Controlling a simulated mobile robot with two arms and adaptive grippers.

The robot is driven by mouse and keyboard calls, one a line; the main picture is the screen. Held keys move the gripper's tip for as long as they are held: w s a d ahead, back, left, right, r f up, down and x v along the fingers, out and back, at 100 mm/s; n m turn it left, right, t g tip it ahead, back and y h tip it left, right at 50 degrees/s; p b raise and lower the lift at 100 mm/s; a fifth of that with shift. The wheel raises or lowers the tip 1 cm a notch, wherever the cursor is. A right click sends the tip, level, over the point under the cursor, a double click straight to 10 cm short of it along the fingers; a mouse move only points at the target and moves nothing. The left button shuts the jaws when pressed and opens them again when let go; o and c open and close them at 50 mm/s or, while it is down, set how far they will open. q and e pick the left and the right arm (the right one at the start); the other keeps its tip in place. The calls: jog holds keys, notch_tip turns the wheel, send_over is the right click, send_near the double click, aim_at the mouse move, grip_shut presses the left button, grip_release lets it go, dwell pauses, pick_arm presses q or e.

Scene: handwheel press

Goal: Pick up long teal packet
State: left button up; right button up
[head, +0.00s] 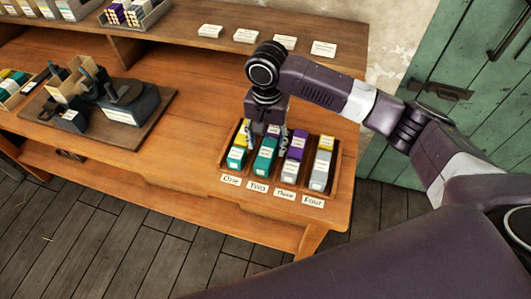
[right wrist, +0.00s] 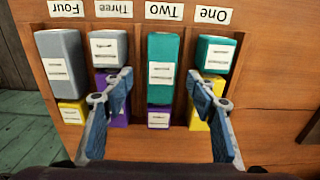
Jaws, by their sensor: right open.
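The long teal packet (head: 264,158) lies in compartment Two of a wooden tray, with a white label on it. It also shows in the right wrist view (right wrist: 164,48), with a purple packet (right wrist: 158,118) at its end. My right gripper (head: 268,138) is open and points down above compartment Two. In the right wrist view its two fingers (right wrist: 160,88) stand apart on either side of the long teal packet's column, with nothing held. A shorter teal packet (right wrist: 216,53) lies in compartment One. My left gripper is not in view.
A yellow packet shares compartment One. Compartment Three holds grey (head: 290,172) and purple packets. Compartment Four holds a long grey packet (head: 320,172) and a yellow one. Thin dividers separate the compartments. A press (head: 128,98) stands at left on the wooden bench (head: 190,130); a raised shelf runs behind.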

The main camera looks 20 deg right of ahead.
aim_at(266, 152)
notch_tip(266, 152, down, 4)
jog(key=shift+w+p, duration=0.15)
jog(key=shift+p, duration=0.3)
jog(key=shift+f, duration=0.4)
jog(key=shift+c, duration=0.2)
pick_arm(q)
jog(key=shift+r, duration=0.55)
pick_arm(e)
jog(key=c, duration=1.3)
